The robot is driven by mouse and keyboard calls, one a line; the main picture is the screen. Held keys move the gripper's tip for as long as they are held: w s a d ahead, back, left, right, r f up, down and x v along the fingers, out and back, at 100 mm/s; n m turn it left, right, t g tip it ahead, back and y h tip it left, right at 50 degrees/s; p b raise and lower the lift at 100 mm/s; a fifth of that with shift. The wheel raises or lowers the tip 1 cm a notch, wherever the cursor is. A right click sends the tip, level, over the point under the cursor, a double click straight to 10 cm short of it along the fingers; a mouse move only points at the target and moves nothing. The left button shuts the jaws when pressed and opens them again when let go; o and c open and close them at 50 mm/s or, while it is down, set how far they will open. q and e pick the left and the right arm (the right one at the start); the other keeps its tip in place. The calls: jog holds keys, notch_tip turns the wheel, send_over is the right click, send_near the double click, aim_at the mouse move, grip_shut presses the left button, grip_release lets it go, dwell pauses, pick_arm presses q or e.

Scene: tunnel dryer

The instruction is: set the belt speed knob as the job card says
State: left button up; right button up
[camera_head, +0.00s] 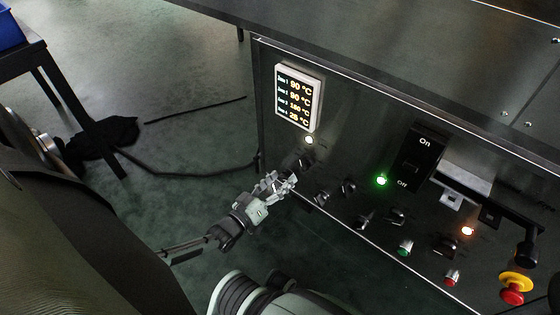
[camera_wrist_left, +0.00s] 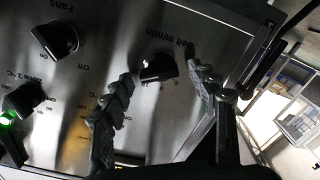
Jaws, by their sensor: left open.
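The belt speed knob (camera_wrist_left: 158,68), black and labelled "Belt m/min", shows upside down in the left wrist view, on the steel panel. My left gripper (camera_wrist_left: 163,72) is open, with one finger on either side of the knob in that view. I cannot tell whether the fingers touch it. In the head view my left gripper (camera_head: 283,184) is at the lower left part of the panel and covers what lies behind it. The knob's exact setting is too small to read. I see no job card. My right gripper is not in view.
The panel carries a temperature display (camera_head: 299,98), a lit green lamp (camera_head: 381,181), an On/Off switch (camera_head: 417,155) and a red emergency stop (camera_head: 514,288). The Fans knob (camera_wrist_left: 56,40) and Zone 2 knob (camera_wrist_left: 24,99) are nearby. Floor left of the dryer is mostly clear.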

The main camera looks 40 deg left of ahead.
pick_arm(q)
jog(key=shift+c, duration=0.3)
jog(key=c, duration=1.1)
jog(key=shift+o, duration=0.2)
